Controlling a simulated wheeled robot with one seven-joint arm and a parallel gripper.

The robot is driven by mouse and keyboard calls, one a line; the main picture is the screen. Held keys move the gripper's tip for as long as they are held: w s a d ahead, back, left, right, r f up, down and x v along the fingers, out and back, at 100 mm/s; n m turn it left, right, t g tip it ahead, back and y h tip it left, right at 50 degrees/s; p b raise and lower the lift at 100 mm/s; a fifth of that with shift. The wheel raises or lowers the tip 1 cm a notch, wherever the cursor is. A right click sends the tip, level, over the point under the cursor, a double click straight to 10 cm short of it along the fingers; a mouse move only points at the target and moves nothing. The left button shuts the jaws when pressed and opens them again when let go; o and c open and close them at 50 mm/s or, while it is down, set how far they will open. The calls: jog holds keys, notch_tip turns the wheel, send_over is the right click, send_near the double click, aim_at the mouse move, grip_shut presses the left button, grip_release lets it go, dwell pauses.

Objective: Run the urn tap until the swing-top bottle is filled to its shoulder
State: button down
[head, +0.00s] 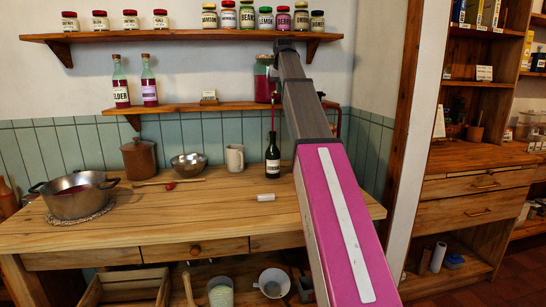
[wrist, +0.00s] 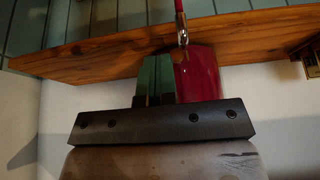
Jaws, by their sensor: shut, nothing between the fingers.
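The urn (head: 263,82), a glass jar of red liquid, stands on the lower wall shelf, partly hidden by my arm. It also shows in the wrist view (wrist: 198,78). Its metal tap (wrist: 183,38) sits at the shelf edge. A thin red line, which looks like a running stream, leaves the tap. The dark swing-top bottle (head: 272,158) with a white label stands upright on the worktop below. Its fill level is hard to tell through the dark glass. My gripper (wrist: 153,72) is shut and empty beside the urn, close to the tap; the head view does not show its fingers clearly.
The lower shelf (head: 190,107) also holds two labelled bottles (head: 149,82). The worktop (head: 180,220) holds a pot (head: 76,203), a metal bowl (head: 188,165), a pale mug (head: 235,158) and a small white cylinder (head: 265,197). The front middle of the worktop is clear.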

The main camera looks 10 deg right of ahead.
jog(key=shift+a, duration=0.35)
jog(key=shift+d, duration=0.55)
jog(key=shift+r, duration=0.15)
notch_tip(320, 180, up, 6)
jog(key=shift+f, duration=0.15)
dwell(0.3)
